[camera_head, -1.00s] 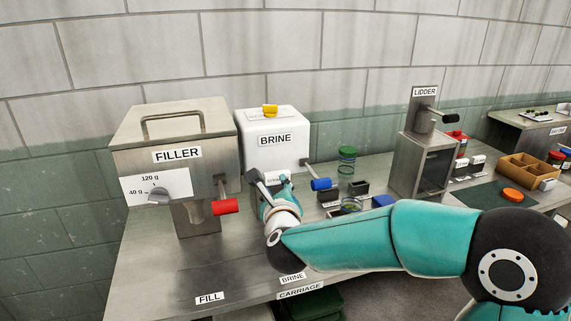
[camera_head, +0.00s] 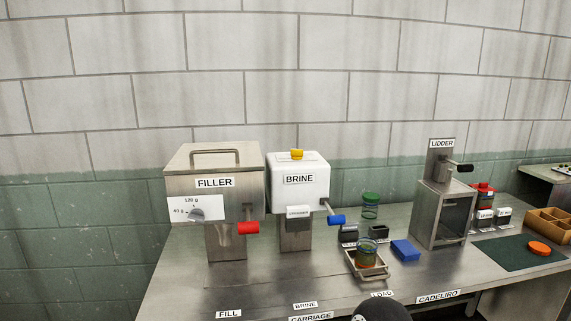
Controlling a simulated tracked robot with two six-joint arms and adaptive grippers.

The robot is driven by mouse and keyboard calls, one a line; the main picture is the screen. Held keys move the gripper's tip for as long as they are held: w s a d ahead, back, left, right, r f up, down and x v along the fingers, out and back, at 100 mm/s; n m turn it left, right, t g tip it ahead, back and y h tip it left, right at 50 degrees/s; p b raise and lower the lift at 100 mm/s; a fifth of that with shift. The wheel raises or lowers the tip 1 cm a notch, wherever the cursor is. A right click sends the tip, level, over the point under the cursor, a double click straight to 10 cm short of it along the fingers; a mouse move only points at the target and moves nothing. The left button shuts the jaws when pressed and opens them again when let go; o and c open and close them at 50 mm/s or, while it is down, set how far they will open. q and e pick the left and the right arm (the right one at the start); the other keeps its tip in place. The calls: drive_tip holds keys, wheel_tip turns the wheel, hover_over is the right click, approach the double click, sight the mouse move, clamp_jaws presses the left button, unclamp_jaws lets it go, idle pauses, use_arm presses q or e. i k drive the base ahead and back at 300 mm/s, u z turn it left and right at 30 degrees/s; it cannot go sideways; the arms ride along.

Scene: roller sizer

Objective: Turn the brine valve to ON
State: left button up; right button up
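The white brine box (camera_head: 300,190), labelled BRINE, stands on the bench to the right of the steel filler. A yellow knob (camera_head: 297,154) sits on its top; its ON or OFF marking cannot be read from here. A lever with a blue handle (camera_head: 337,220) sticks out of the box's lower right side. Neither gripper shows in this view. Only a dark rounded part of my own body shows at the bottom edge.
The filler (camera_head: 214,185) has a dial and a red handle (camera_head: 248,228). A jar (camera_head: 366,252) stands in a metal carriage (camera_head: 371,273). A green-lidded jar (camera_head: 370,206), a blue block (camera_head: 405,250) and the lidder (camera_head: 443,205) are right.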

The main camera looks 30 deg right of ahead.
sight(295, 155)
drive_tip(key=z, duration=0.35)
drive_tip(key=i, duration=0.2)
drive_tip(key=u, duration=2.65)
drive_tip(key=k, duration=1.55)
drive_tip(key=z, duration=0.3)
drive_tip(key=k, duration=0.8)
drive_tip(key=u, duration=1.9)
drive_tip(key=i, duration=0.1)
drive_tip(key=z, duration=3.45)
drive_tip(key=i, duration=0.5)
drive_tip(key=u, duration=0.05)
